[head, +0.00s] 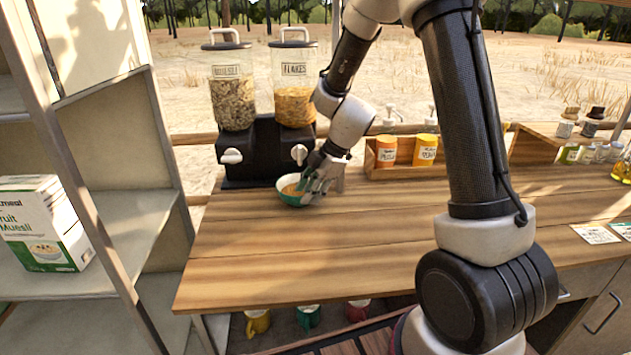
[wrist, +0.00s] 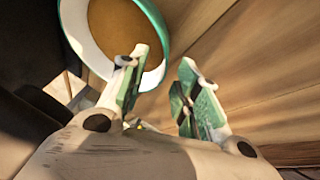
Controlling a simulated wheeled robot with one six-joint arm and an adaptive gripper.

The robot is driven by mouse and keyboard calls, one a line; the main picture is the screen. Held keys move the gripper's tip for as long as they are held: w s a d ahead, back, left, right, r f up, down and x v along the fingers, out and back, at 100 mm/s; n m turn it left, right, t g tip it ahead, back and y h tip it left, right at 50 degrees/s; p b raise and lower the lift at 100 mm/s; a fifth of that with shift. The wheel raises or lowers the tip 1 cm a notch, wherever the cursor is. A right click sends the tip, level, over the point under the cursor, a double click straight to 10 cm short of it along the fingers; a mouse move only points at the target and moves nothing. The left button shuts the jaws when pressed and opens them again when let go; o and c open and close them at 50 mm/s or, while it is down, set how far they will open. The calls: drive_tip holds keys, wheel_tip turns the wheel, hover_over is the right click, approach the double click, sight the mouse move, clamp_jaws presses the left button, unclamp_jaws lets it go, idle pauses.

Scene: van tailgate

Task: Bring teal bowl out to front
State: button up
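The teal bowl (head: 289,199) stands upright on the wooden counter, in front of the cereal dispenser. It has a pale inside with orange-brown contents. It also shows in the wrist view (wrist: 159,72) at the top, partly cut off by the frame edge. My gripper (head: 308,184) is at the bowl's right side. In the wrist view my gripper (wrist: 166,58) is open, with a gap between its green-padded fingers. The left finger overlaps the bowl in the picture, and the rim shows between the fingers. I cannot tell whether a finger touches the bowl.
The cereal dispenser (head: 262,150) with two clear hoppers stands right behind the bowl. A wooden box with orange and yellow tins (head: 386,150) is to its right. The counter (head: 270,250) in front of the bowl is clear. A shelf with a muesli box (head: 45,225) is at left.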

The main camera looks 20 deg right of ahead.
drive_tip(key=shift+w+a+f, duration=0.1)
drive_tip(key=shift+a+f, duration=0.05)
drive_tip(key=shift+f, duration=0.1)
clamp_jaws()
drive_tip(key=shift+s+a, duration=0.55)
drive_tip(key=shift+s, duration=2.4)
drive_tip(key=shift+s+a, duration=0.6)
drive_tip(key=shift+s, duration=2.3)
drive_tip(key=shift+s+a, duration=0.55)
drive_tip(key=shift+s, duration=2.4)
unclamp_jaws()
